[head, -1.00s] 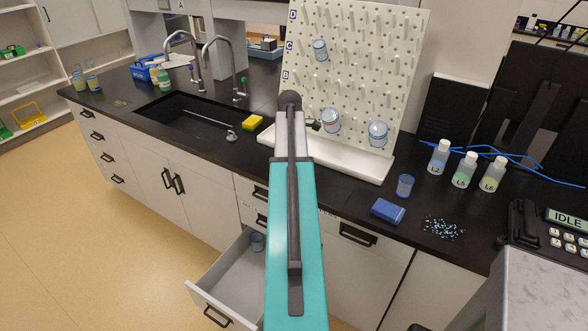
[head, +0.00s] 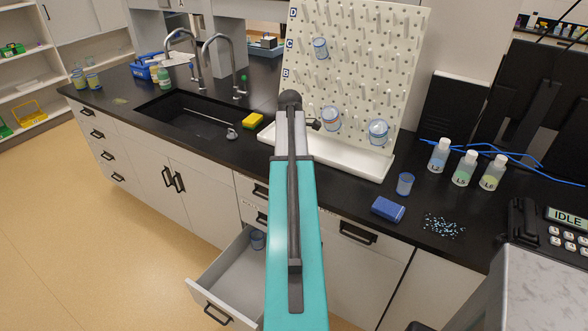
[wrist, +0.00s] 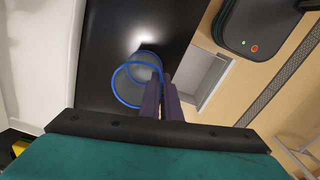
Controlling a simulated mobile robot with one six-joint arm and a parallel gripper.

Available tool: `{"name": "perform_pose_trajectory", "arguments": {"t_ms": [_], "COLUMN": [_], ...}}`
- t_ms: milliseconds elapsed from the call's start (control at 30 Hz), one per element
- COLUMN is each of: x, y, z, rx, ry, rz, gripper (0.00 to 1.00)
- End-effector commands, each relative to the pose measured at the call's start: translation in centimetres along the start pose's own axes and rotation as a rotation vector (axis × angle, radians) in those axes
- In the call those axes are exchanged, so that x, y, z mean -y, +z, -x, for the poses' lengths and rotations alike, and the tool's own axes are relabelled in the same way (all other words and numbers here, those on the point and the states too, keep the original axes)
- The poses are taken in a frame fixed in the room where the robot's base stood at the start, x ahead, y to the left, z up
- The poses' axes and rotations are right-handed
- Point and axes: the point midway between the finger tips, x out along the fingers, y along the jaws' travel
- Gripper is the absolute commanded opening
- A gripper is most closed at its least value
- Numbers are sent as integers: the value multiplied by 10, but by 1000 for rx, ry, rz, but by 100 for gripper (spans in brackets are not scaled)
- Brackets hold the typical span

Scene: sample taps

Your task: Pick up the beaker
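A clear beaker with a blue rim (wrist: 130,88) shows in the wrist view, large and close, beside my two dark fingers. My gripper (wrist: 162,88) has its fingers close together with the beaker's rim passing between them, so it looks shut on the beaker's wall. The beaker looks tilted and well above the black counter. In the head view my gripper and this beaker are hidden behind my arm. Similar beakers hang on the pegboard (head: 355,65), and another beaker (head: 405,184) stands on the counter.
A blue box (head: 387,209), scattered blue beads (head: 443,227) and three capped bottles (head: 464,169) occupy the right counter. The sink (head: 190,118) and yellow sponge (head: 253,120) are left of my arm.

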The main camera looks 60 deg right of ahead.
Motion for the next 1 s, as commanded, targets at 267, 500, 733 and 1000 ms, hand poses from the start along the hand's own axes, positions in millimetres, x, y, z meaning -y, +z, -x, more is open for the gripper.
{"name": "perform_pose_trajectory", "arguments": {"t_ms": [267,500,733,1000], "x": [0,-1,-1,15], "y": [0,0,0,2], "z": [1,10,26,35], "rx": [0,0,0,0], "ry": [0,1,1,0], "rz": [0,0,0,0], "gripper": [0,0,0,0]}}
